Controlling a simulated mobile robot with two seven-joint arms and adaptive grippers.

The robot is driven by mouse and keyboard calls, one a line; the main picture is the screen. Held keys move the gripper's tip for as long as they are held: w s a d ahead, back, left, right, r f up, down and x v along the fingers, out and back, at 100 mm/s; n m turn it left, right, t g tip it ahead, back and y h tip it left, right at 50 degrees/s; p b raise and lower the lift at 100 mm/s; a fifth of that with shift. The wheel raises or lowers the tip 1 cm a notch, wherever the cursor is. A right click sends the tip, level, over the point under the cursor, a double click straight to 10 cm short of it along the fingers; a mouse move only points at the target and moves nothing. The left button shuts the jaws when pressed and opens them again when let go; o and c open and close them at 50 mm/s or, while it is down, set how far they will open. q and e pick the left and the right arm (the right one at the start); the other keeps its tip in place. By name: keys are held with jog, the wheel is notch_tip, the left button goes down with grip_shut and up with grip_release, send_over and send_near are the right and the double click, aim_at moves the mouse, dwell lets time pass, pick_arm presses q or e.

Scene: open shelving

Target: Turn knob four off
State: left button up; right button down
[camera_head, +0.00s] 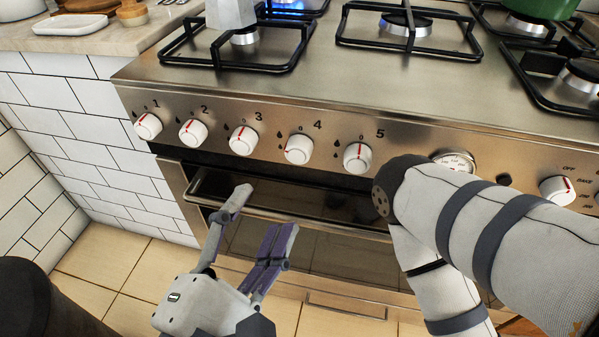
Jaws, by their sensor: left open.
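Knob four (298,149) is a round white knob on the steel front panel of the stove, below and left of the printed 4. My right gripper is not in view.
Knob three (243,140) and knob five (357,156) flank knob four, with red lines near upright. A blue flame (287,4) burns at a back burner. The oven handle (290,212) runs behind my left gripper. A pale striped arm link of mine covers the right side.

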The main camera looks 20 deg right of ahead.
aim_at(294, 157)
pick_arm(q)
jog(key=x, duration=1.1)
jog(key=shift+c, duration=0.6)
